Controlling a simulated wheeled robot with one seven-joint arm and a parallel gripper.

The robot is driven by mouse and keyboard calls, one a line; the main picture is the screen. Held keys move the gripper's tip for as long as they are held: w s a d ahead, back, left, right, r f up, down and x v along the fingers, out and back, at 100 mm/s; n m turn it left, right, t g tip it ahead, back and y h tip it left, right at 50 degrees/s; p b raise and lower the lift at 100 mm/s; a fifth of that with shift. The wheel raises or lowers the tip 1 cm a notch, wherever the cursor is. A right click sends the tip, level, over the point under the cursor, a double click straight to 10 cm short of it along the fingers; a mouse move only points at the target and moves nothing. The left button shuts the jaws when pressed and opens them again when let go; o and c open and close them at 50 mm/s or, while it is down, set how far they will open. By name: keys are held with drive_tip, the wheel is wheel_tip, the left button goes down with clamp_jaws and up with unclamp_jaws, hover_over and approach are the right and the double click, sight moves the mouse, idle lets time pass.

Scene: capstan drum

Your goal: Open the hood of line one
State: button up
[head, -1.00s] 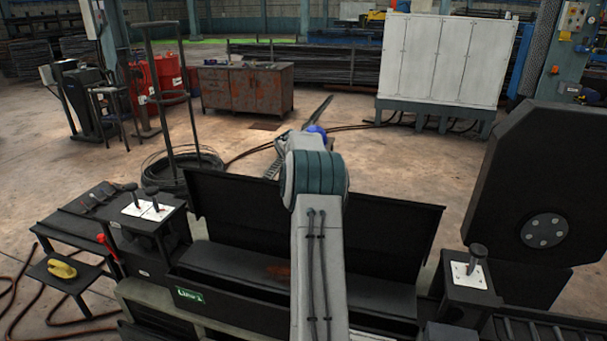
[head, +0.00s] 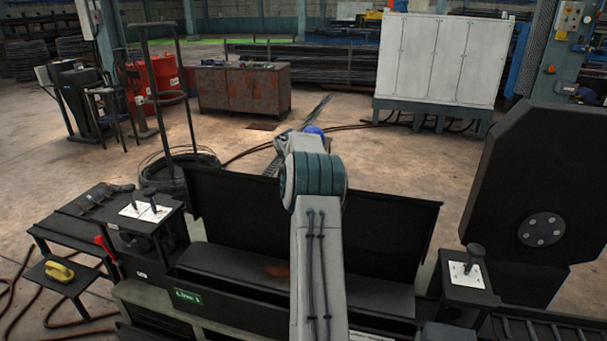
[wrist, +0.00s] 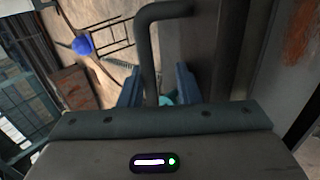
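The hood of line one (head: 235,208) is a wide black panel. It stands raised and leaning back behind a dark open trough (head: 225,265). A green "Line 1" label (head: 188,296) is on the trough's front. My arm covers the middle of the hood in the head view, and my gripper is hidden there beyond the arm. In the wrist view my gripper (wrist: 158,84) has its two blue-grey fingers apart, with a grey bent handle bar (wrist: 148,48) between them. There appears to be a gap between the bar and the right finger. A dark panel (wrist: 228,50) is beside the bar.
A lever box (head: 146,215) stands left of the trough and another (head: 466,275) right of it. A big black plate (head: 540,185) rises at the right. A yellow object (head: 60,271) lies on a low shelf. Open floor extends behind, with a wire coil (head: 180,170) at the left.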

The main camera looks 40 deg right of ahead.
drive_tip(key=b+v, duration=0.4)
drive_tip(key=v, duration=0.9)
drive_tip(key=shift+s+a+r, duration=0.15)
drive_tip(key=shift+s+a, duration=0.05)
drive_tip(key=s+a+m+y, duration=0.1)
drive_tip(key=s+a, duration=0.4)
drive_tip(key=a, duration=0.9)
drive_tip(key=s+a+m+y, duration=0.2)
drive_tip(key=s+a, duration=0.3)
drive_tip(key=a, duration=0.8)
drive_tip(key=s+a+f+m+y, duration=0.1)
drive_tip(key=s+a+f, duration=0.2)
drive_tip(key=s+a, duration=0.2)
drive_tip(key=s+a+f+m+y+b, duration=0.1)
drive_tip(key=s+a+f, duration=0.2)
drive_tip(key=s+a, duration=0.2)
drive_tip(key=s+a+f+m+y, duration=0.1)
drive_tip(key=s+a+f, duration=0.2)
drive_tip(key=s, duration=0.7)
drive_tip(key=a, duration=0.2)
drive_tip(key=shift+s+a, duration=0.25)
drive_tip(key=shift+a, duration=0.1)
